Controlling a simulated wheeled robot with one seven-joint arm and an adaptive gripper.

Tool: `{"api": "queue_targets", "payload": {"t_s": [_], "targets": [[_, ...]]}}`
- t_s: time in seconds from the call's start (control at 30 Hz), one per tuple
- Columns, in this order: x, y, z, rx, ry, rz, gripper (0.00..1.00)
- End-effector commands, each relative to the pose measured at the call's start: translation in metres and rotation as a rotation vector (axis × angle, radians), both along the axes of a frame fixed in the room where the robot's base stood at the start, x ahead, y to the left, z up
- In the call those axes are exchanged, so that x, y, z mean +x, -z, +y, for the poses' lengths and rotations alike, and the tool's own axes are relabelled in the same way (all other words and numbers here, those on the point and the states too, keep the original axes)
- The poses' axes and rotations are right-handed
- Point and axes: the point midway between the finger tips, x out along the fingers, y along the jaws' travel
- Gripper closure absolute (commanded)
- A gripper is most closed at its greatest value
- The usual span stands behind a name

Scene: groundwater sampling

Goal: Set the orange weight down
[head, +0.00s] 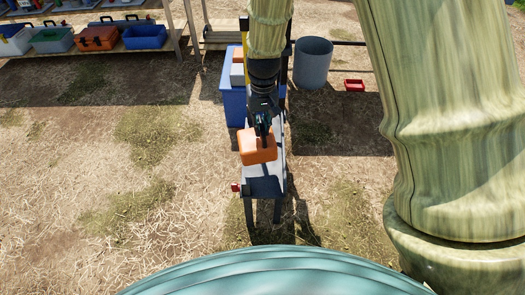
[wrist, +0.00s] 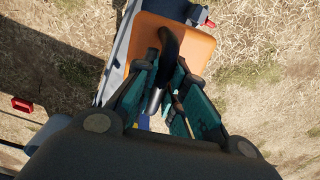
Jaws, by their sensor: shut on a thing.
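The orange weight (head: 257,147) is a block with rounded edges. In the head view it is directly below my gripper (head: 262,118), over the near part of a narrow grey bench (head: 264,187). In the wrist view the orange weight (wrist: 190,42) shows beyond the fingers, with a dark curved handle (wrist: 168,45) on it. My gripper (wrist: 167,95) has its teal fingers shut on the handle. I cannot tell whether the weight's underside touches the bench.
A blue bin (head: 235,100) stands left of the bench's far part. A grey barrel (head: 312,63) and a small red tray (head: 354,85) are at the back right. A shelf (head: 90,48) with several toolboxes is at the back left. Straw ground to the left is clear.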

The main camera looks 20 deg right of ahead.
Motion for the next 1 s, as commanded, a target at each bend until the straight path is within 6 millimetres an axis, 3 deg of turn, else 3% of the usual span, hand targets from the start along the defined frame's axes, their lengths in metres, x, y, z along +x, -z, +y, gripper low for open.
{"api": "queue_targets", "payload": {"t_s": [0.2, 0.4, 0.63, 1.0], "targets": [[0.014, 0.043, 0.004, 0.028, 0.121, -0.005, 1.00], [0.022, 0.065, 0.011, 0.043, 0.188, -0.006, 1.00], [0.036, 0.074, 0.007, 0.049, 0.209, -0.009, 1.00], [0.087, 0.080, -0.025, 0.049, 0.206, -0.010, 1.00]]}}
